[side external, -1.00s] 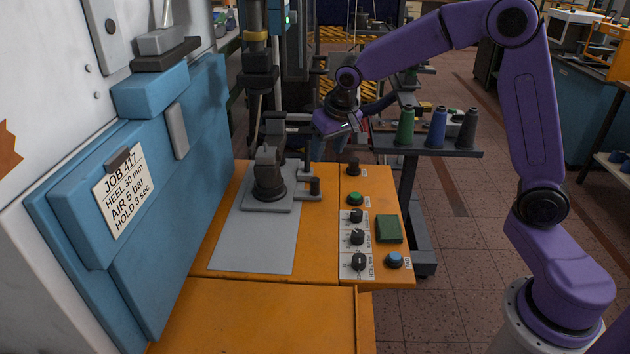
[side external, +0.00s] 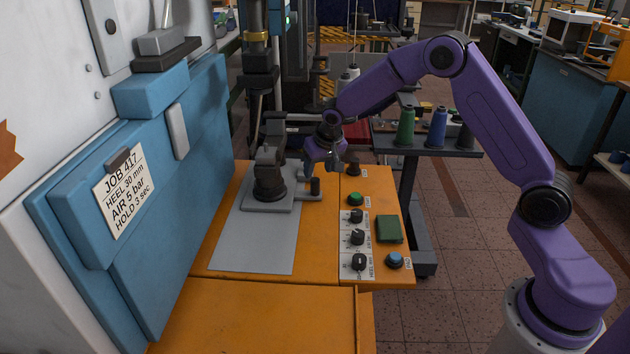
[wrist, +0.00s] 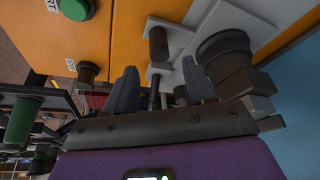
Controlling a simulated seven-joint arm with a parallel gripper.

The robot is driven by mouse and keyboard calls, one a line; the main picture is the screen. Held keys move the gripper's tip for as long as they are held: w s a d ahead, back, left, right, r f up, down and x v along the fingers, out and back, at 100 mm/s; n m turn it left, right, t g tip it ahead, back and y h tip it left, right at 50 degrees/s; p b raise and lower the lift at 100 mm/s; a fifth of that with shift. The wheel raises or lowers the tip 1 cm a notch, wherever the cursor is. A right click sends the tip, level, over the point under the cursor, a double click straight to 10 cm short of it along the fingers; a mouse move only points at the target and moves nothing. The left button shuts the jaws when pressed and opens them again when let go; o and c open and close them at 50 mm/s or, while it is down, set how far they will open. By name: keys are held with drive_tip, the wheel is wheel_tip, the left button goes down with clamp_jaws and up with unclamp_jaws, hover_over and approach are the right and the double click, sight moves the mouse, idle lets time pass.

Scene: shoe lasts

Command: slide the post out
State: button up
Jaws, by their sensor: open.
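A short dark post (side external: 315,186) stands on a grey arm at the right of the clamp fixture (side external: 268,180), on the machine's orange table. In the wrist view the dark post (wrist: 158,42) shows beyond the fingertips. A thinner dark rod (wrist: 154,94) shows between the fingers, with clear space to them. I cannot tell which of these the task means. My gripper (side external: 325,168) points down just behind the short post in the side view. Its fingers (wrist: 160,80) are apart and hold nothing. The gripper partly hides the back of the fixture.
A shelf with thread cones (side external: 437,127) stands behind. A blue machine panel (side external: 150,190) is at the left. The front grey plate (side external: 255,245) is clear.

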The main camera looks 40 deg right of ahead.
sight(315, 180)
drive_tip(key=x, duration=0.6)
drive_tip(key=shift+w+f, duration=0.15)
drive_tip(key=shift+f, duration=0.05)
clamp_jaws()
